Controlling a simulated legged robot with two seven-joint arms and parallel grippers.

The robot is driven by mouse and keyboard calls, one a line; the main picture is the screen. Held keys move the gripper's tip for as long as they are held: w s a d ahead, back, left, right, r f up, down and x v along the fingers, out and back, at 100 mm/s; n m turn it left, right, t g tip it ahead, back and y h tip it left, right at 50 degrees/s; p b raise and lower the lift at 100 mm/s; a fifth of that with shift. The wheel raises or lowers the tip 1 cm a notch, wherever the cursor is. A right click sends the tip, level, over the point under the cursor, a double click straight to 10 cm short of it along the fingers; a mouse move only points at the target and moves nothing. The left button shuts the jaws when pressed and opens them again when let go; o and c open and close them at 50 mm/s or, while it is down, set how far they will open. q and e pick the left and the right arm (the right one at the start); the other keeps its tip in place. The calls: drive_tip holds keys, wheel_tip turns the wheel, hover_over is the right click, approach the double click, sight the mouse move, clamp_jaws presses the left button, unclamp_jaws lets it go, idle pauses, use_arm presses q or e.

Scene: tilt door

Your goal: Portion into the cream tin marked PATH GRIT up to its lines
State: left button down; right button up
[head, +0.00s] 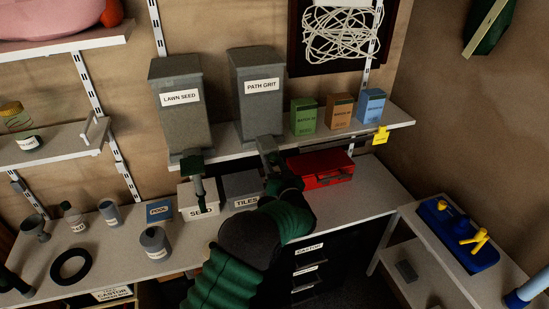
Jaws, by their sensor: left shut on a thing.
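A grey hopper labelled PATH GRIT (260,108) stands on the wall shelf, with a grey outlet part (267,147) below its front. My left gripper (270,170) is just under it, shut on a small part there; its dark wrist hides which part. A cream box (188,201) on the bench has a label, partly covered, that seems to read SEED. A grey box labelled TILES (240,184) stands beside it, partly behind my left arm. I see no cream tin marked PATH GRIT and no fill lines. My right gripper is not in view.
A grey LAWN SEED hopper (178,122) stands left on the shelf, its outlet above the cream box. A red case (322,170) lies right of my gripper. Grey cups (155,243), a bottle (72,216) and a black ring (71,267) occupy the left bench.

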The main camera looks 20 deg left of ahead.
use_arm(q)
drive_tip(key=m+p, duration=0.1)
drive_tip(key=m, duration=0.1)
drive_tip(key=m+p, duration=0.2)
drive_tip(key=m, duration=0.1)
drive_tip(key=shift+r+m, duration=0.2)
drive_tip(key=shift+m, duration=0.1)
drive_tip(key=m+p, duration=0.2)
drive_tip(key=m, duration=0.1)
drive_tip(key=shift+s, duration=0.1)
drive_tip(key=shift+m+p, duration=0.35)
drive_tip(key=shift+m, duration=0.85)
drive_tip(key=shift+f, duration=0.1)
drive_tip(key=c, duration=1.3)
unclamp_jaws()
drive_tip(key=o, duration=0.4)
